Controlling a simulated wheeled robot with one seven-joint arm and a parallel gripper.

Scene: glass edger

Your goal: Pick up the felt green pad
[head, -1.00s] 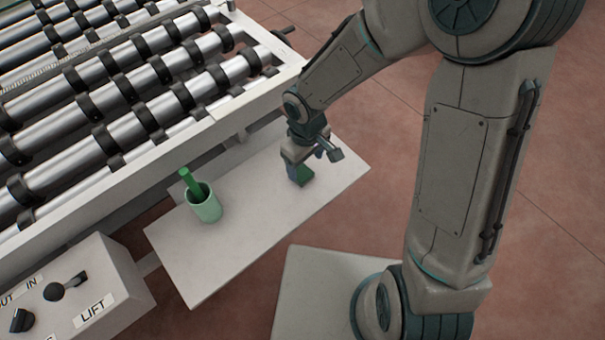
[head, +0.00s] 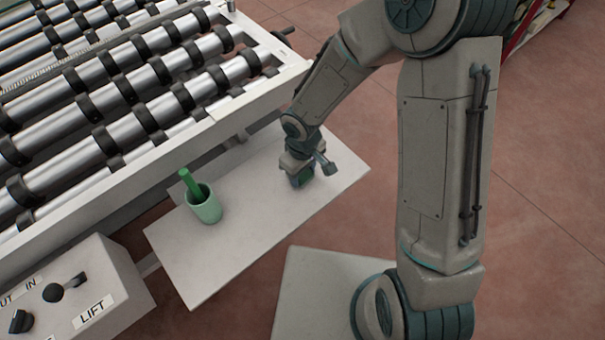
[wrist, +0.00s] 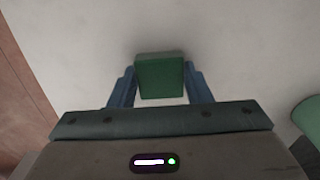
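The green felt pad (wrist: 161,78) is a small block. In the wrist view it sits between the two blue fingers of my gripper (wrist: 161,86), one finger at each side. The fingers are very close to its sides, and I cannot tell whether they touch it. In the head view my gripper (head: 301,179) is low over the right part of the white table (head: 250,236), and the pad is mostly hidden by it.
A light green cup (head: 207,208) with a darker green stick (head: 189,185) stands on the table, left of my gripper. A roller conveyor (head: 120,110) lies behind the table. A control box (head: 84,290) with LIFT and IN labels is at the lower left.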

